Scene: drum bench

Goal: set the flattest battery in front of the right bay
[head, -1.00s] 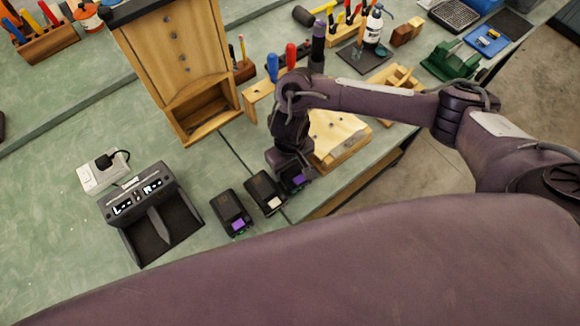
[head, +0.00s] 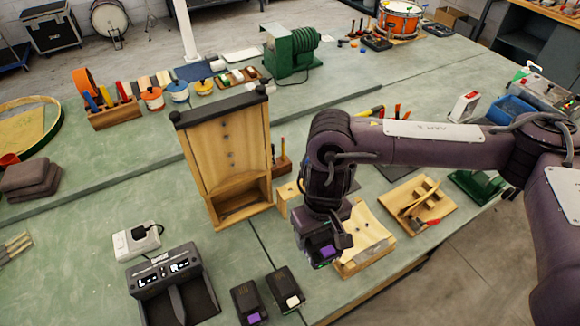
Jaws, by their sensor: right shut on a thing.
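The dark charger (head: 148,290) has two bays marked L and R on its lit panel. It stands at the lower left in the head view. Two black batteries stand to its right: one with a purple patch (head: 247,301) and one with a white patch (head: 286,287). Their charge cannot be read. My right gripper (head: 325,246) is shut on a third black battery with a purple patch (head: 328,252), apart from the other two and seemingly above the bench. The gripper hides much of it. My left gripper is not in view.
A white socket box with a plug (head: 137,241) sits behind the charger. A tall wooden stand (head: 227,150) is behind the batteries. A wooden block (head: 366,254) lies right of my gripper, near the bench edge. Green bench is bare left of the charger.

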